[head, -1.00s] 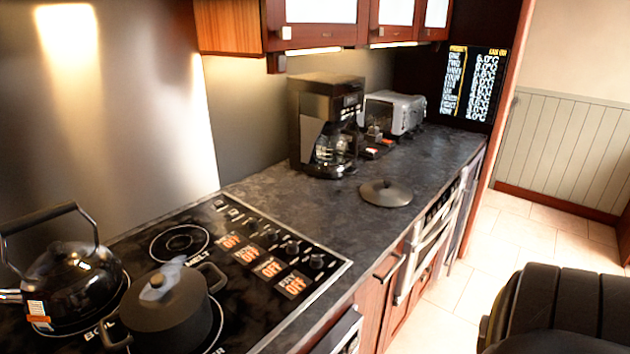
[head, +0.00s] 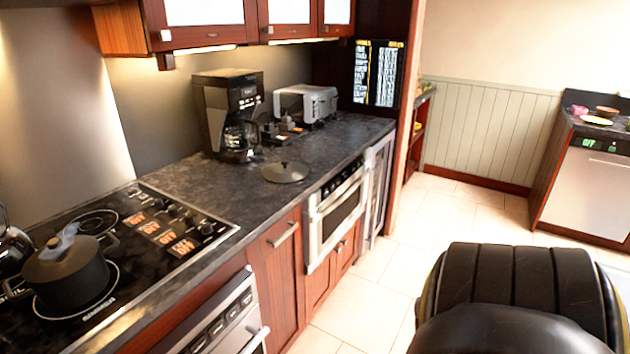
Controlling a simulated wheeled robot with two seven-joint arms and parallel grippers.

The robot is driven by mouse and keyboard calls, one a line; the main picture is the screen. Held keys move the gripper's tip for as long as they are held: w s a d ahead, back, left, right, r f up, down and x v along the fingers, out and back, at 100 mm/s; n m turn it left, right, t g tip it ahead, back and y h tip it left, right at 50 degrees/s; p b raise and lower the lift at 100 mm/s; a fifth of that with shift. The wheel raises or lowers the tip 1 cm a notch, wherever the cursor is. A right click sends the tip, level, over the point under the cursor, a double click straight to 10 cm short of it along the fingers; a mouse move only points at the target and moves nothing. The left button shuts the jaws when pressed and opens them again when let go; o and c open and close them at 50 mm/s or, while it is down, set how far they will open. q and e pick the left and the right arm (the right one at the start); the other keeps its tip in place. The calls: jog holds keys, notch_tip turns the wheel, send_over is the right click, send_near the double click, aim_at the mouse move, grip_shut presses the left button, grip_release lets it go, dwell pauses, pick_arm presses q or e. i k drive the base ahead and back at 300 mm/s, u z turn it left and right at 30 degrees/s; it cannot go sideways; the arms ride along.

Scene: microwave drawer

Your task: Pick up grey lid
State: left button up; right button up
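A grey lid (head: 285,172), round with a small knob on top, lies flat on the dark countertop to the right of the stove, in front of the coffee maker. Nothing covers it in the head view. Neither of my grippers shows in the head view. A dark, ribbed, rounded part that looks like my own body fills the lower right.
A dark pot (head: 68,275) sits on the stove (head: 185,222), with a kettle (head: 10,245) at the left edge. A coffee maker (head: 228,112) and toaster (head: 305,103) stand behind the lid. A microwave drawer (head: 338,210) is below the counter (head: 222,185). The tiled floor (head: 405,255) is clear.

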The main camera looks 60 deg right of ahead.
aim_at(285, 171)
jog(key=k, duration=0.65)
jog(key=z, duration=1.5)
jog(key=i, duration=1)
jog(key=u, duration=4.25)
